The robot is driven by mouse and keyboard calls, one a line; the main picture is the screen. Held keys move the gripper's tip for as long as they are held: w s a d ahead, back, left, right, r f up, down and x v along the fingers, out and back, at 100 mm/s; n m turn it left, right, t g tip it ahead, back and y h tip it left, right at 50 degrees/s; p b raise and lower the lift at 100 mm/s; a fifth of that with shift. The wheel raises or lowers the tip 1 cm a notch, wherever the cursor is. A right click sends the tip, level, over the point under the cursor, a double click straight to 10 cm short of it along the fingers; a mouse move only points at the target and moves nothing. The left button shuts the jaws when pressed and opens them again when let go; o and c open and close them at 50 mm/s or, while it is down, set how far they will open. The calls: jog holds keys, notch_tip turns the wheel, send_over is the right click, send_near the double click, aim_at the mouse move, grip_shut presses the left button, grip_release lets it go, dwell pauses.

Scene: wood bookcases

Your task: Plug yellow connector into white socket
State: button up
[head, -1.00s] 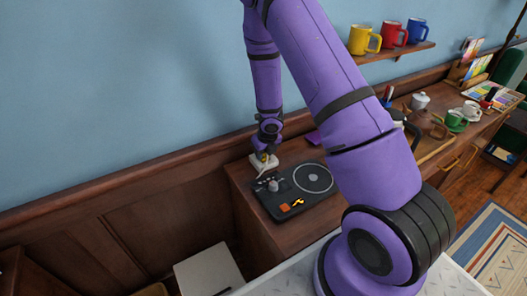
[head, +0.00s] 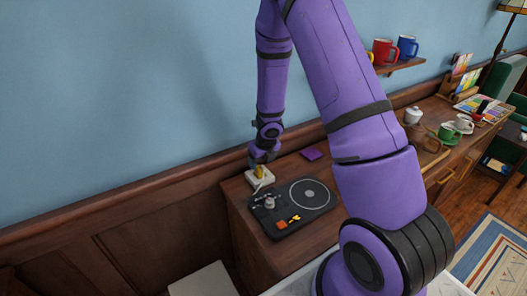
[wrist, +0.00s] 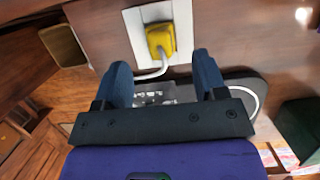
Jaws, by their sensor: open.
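The yellow connector (head: 259,172) sits at the white socket (head: 268,178) on top of the wood cabinet, near the wall. In the wrist view the yellow connector (wrist: 161,39) lies against the white socket plate (wrist: 132,28), with a white cable curving away from it. My gripper (wrist: 166,75) is open, its two blue fingers apart with nothing between them. The connector is just beyond the fingertips, apart from them. In the head view my gripper (head: 262,158) is small and close to the connector. How deep the plug sits in the socket is hidden.
A black device with a round dial (head: 290,208) lies just in front of the socket. A purple square (head: 312,154) lies to the right. Cups and a pot (head: 425,136) stand farther right. A shelf with mugs (head: 400,64) hangs on the wall.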

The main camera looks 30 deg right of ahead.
jog(key=shift+s+r, duration=0.1)
jog(key=shift+r, duration=0.5)
jog(key=shift+v, duration=2.15)
